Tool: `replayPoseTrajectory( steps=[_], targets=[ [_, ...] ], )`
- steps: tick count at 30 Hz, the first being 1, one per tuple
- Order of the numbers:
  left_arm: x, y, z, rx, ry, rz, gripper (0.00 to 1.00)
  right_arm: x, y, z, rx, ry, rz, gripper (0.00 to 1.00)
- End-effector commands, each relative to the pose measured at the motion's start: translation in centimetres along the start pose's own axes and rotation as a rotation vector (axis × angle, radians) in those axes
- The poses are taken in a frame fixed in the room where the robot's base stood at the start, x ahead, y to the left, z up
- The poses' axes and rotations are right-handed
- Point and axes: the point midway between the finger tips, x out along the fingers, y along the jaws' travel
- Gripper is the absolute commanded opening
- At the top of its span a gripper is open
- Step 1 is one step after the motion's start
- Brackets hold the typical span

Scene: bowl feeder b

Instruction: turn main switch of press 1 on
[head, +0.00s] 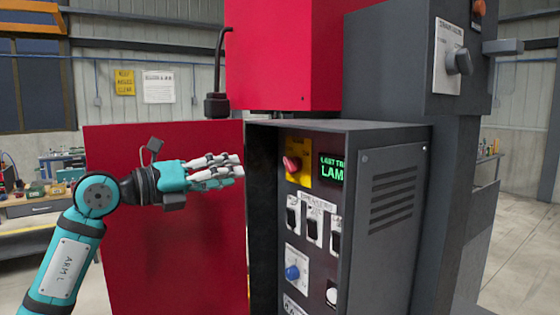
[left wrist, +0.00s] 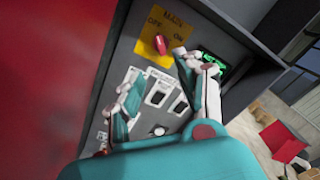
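The main switch is a red knob (head: 292,164) on a yellow plate (head: 305,176), high on the dark control cabinet's front. In the left wrist view the plate (left wrist: 178,30) reads MAIN, OFF and ON, and the red knob (left wrist: 160,43) shows beyond my fingers. I cannot tell surely which mark the knob points to. My left gripper (head: 241,167) is at about the knob's height, left of it and apart from it. In the left wrist view its fingers (left wrist: 155,72) are spread with nothing between them. My right gripper is not in view.
A green lit display (head: 333,169) is right of the knob. Below are black rocker switches (head: 313,229) and a blue knob (head: 292,272). A red panel (head: 165,235) stands behind my left arm, beside the cabinet. Another dark knob (head: 459,62) is on the upper right housing.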

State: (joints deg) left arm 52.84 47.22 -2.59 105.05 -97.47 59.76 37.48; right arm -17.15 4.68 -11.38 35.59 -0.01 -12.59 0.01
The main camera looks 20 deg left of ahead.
Motion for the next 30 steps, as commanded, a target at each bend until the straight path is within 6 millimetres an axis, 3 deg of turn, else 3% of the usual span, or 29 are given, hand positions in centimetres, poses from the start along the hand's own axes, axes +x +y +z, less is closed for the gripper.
replayPoseTrajectory(
  steps=[9, 15, 21, 30],
  targets=[
    [7.2, -0.5, 0.2, -0.005, 0.004, -0.005, 0.37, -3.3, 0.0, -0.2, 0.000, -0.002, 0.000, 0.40],
    [10.7, -0.4, 0.1, -0.004, 0.002, -0.004, 0.37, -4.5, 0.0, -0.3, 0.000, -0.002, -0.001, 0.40],
    [12.3, -0.2, 0.0, -0.002, 0.001, -0.003, 0.37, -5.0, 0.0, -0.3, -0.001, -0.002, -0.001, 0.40],
    [12.6, -0.1, -0.1, 0.000, 0.001, -0.002, 0.37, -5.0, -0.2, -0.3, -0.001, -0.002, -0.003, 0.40]
  ],
)
